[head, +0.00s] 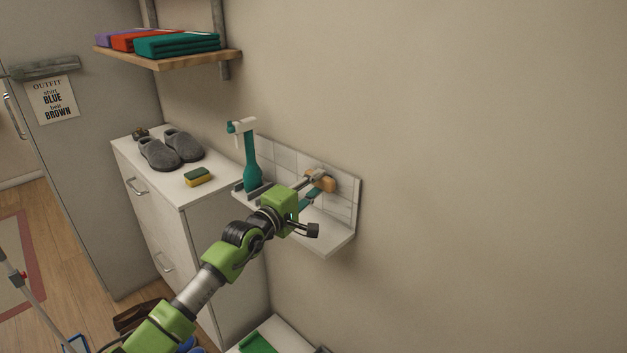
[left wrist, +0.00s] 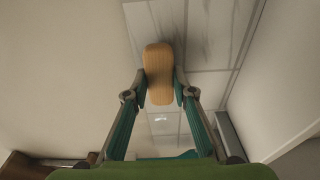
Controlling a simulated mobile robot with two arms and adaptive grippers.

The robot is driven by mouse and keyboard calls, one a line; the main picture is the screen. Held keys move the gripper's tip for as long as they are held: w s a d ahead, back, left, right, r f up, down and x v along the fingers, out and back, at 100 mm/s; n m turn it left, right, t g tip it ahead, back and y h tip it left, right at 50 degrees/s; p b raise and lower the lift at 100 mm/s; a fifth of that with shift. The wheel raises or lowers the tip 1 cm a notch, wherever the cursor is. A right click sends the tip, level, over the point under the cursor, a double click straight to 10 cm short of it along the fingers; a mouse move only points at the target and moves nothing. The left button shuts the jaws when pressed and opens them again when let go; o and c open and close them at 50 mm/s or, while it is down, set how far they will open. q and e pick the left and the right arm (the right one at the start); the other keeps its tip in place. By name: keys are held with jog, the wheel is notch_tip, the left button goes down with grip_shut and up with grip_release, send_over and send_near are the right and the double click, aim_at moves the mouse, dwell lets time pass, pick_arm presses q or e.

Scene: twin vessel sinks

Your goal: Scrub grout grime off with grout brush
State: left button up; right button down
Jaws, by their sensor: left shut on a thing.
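The grout brush (head: 325,181) has a tan wooden, rounded back. My left gripper (head: 317,184) is shut on it and holds it up at the white tiled panel (head: 284,157) on the wall ledge. In the left wrist view the brush (left wrist: 158,60) sits between both fingertips (left wrist: 160,84), with its wooden back towards the camera. Its bristles are hidden, and I cannot tell whether they touch the tiles. Dark grime streaks (left wrist: 198,30) show on the tiles to the right of the brush. My right gripper is not in view.
A teal spray bottle (head: 251,167) stands at the ledge's left end. The white ledge (head: 326,237) juts out below the tiles. A cabinet at left carries a sponge (head: 198,177) and grey slippers (head: 171,150). A shelf with folded towels (head: 177,45) hangs above. The wall to the right is bare.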

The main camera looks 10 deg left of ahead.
pick_arm(q)
jog(key=a+p+v, duration=0.1)
jog(key=p+v, duration=0.2)
jog(key=v, duration=0.4)
jog(key=shift+w, duration=0.3)
dwell(0.6)
